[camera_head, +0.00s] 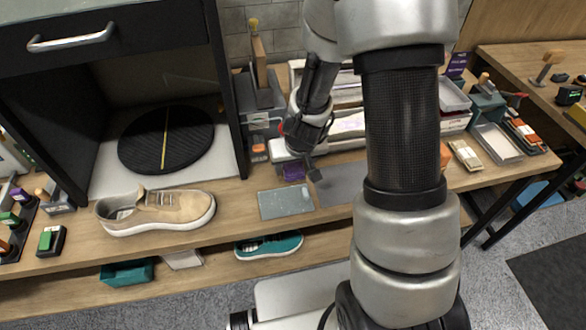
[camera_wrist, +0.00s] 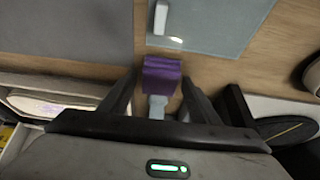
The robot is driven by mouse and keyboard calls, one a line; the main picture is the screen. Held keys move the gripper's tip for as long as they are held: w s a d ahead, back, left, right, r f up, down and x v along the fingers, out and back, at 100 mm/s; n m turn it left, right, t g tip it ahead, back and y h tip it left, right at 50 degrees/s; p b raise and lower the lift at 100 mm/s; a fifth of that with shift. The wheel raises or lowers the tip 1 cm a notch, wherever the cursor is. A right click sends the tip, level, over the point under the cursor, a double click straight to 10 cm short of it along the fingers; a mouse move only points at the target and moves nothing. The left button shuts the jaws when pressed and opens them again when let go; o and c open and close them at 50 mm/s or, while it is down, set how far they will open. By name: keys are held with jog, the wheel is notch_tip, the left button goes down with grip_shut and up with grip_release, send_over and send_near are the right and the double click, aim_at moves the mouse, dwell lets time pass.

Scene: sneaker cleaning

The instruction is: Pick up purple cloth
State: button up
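The purple cloth (camera_head: 293,172) is a small folded block at the back of the wooden workbench, beside my gripper (camera_head: 300,168) in the head view. In the wrist view the purple cloth (camera_wrist: 162,75) lies between the two dark fingers of my gripper (camera_wrist: 159,88). The fingers are apart, one on each side of the cloth, with narrow gaps showing. A pale grey-blue piece adjoins the cloth on the side toward the palm. Whether the fingers touch the cloth cannot be seen.
A grey-blue translucent plate (camera_head: 286,203) and a grey mat (camera_head: 340,183) lie beside the cloth. A beige sneaker (camera_head: 155,212) stands left, before a black turntable (camera_head: 166,139) in an open cabinet. A teal shoe (camera_head: 268,245) is on the lower shelf. Boxes crowd the back.

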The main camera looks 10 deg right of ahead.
aim_at(294, 167)
jog(key=c, duration=0.8)
notch_tip(294, 167, up, 10)
jog(key=p, duration=0.4)
jog(key=shift+p, duration=0.4)
